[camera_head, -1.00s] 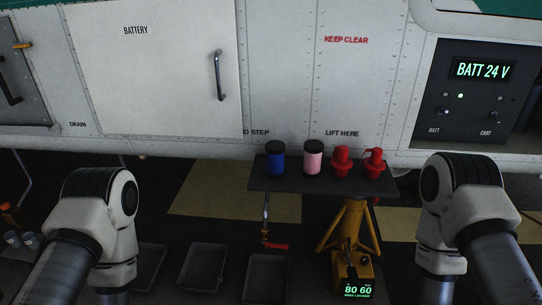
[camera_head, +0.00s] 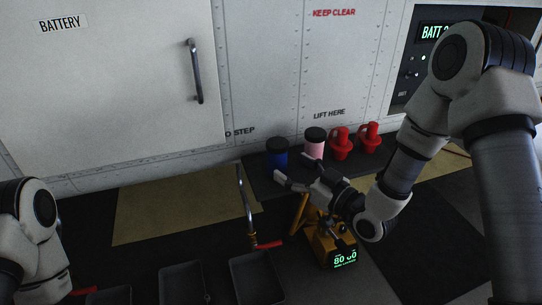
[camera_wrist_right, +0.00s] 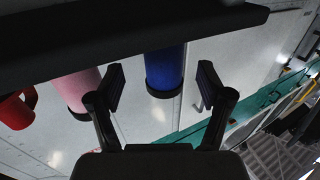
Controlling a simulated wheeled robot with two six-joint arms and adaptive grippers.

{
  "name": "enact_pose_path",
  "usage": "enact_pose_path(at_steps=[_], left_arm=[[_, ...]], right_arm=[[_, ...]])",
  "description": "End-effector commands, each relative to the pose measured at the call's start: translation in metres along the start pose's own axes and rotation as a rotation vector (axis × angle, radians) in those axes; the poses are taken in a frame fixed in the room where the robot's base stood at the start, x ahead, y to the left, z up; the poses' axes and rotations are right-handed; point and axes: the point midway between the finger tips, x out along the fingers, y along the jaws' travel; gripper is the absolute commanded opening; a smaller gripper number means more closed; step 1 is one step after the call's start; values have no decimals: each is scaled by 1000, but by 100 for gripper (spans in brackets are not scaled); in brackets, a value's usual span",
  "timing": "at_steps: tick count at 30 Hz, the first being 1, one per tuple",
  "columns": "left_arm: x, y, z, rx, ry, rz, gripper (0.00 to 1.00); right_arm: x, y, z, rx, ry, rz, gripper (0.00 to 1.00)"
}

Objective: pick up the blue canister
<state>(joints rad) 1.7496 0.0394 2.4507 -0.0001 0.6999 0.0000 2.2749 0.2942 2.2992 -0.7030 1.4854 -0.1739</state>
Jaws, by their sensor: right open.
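The blue canister (camera_head: 277,157) with a dark lid stands upright at the left end of the dark shelf (camera_head: 262,183). My right gripper (camera_head: 290,166) is open and empty, with its fingers pointing at the canister from the near side. In the right wrist view, which looks upside down, the blue canister (camera_wrist_right: 165,68) shows beyond and between the two spread fingers (camera_wrist_right: 162,86). I cannot see any contact. My left gripper is out of view; only part of my left arm shows at the left edge.
A pink canister (camera_head: 314,148) stands close beside the blue one, and two red containers (camera_head: 340,145) stand farther right. The white panelled wall (camera_head: 265,60) rises behind the shelf. A yellow stand (camera_head: 322,237) and dark trays (camera_head: 257,277) are below.

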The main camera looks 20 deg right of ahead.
Motion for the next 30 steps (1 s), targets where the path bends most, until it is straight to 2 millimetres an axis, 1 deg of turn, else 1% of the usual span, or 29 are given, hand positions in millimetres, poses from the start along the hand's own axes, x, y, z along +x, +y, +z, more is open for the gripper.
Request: enact_pose_path(at_steps=[6,8,10,15,16,17,18,20,21,22,30], left_arm=[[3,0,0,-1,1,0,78],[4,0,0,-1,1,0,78],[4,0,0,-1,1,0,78],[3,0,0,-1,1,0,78],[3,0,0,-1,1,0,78],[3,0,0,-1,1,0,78],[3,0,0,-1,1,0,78],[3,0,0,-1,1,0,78],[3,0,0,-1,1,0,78],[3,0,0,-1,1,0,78],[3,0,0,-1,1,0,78]], right_arm=[[38,-6,-3,-5,-2,-3,79],[46,-5,-3,-4,-2,-3,79],[50,-5,-4,0,-1,-1,79],[50,-4,-4,1,-2,1,79],[50,-4,-4,1,-2,1,71],[50,-4,-4,1,-2,1,61],[50,-4,-4,1,-2,0,47],[50,-4,-4,1,-3,0,25],[50,-4,-4,1,-3,0,11],[50,-4,-4,1,-3,0,8],[50,-4,-4,1,-3,0,8]])
